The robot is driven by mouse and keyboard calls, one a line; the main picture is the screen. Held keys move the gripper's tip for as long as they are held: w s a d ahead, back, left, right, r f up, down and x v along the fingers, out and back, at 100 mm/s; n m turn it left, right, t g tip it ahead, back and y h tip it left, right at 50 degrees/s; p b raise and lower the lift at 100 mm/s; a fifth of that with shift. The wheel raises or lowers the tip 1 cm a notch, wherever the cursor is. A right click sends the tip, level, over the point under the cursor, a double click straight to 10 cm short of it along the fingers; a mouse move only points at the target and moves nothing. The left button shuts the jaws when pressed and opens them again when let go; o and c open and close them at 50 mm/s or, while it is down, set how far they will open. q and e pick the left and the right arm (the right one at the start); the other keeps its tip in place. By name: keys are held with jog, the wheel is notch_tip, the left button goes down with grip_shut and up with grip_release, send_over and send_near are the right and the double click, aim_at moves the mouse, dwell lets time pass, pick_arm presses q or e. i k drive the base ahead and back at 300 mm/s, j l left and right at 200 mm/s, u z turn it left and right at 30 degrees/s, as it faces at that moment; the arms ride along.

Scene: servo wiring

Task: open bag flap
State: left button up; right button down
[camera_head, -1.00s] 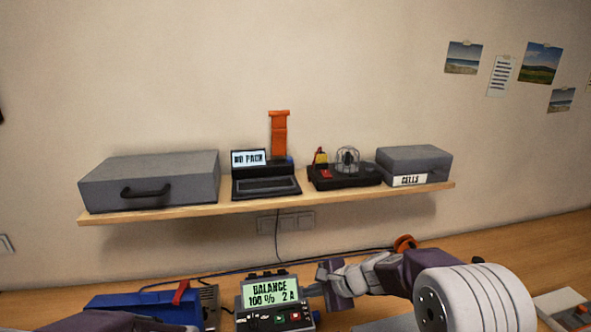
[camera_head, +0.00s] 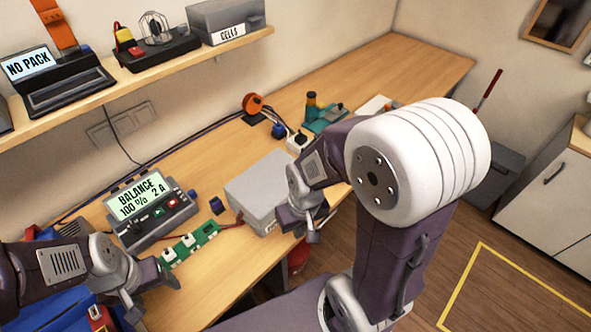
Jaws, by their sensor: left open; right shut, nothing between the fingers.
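A grey box-shaped thing (camera_head: 258,183) lies on the workbench in the middle of the head view. It could be the bag, but I cannot make out a flap. My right gripper (camera_head: 303,228) is shut and empty at its right front edge, hiding that corner. I cannot tell whether they touch. My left gripper (camera_head: 152,292) is open and empty over the front left of the bench, well away from the grey thing.
A charger (camera_head: 150,212) reading "BALANCE 100 % 2 A" and a green board (camera_head: 190,244) lie left of the grey thing. An orange reel (camera_head: 252,104) and a plug strip stand behind. A wall shelf (camera_head: 190,52) holds several devices. Bare bench (camera_head: 240,262) lies in front.

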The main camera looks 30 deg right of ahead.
aim_at(257, 192)
jog(key=j+z, duration=0.15)
jog(key=z, duration=0.9)
jog(key=k+l+u, duration=0.1)
jog(key=l+u, duration=0.15)
jog(key=l, duration=0.25)
jog(key=k+l+u, duration=0.1)
jog(key=l+u, duration=0.15)
jog(key=l, duration=0.2)
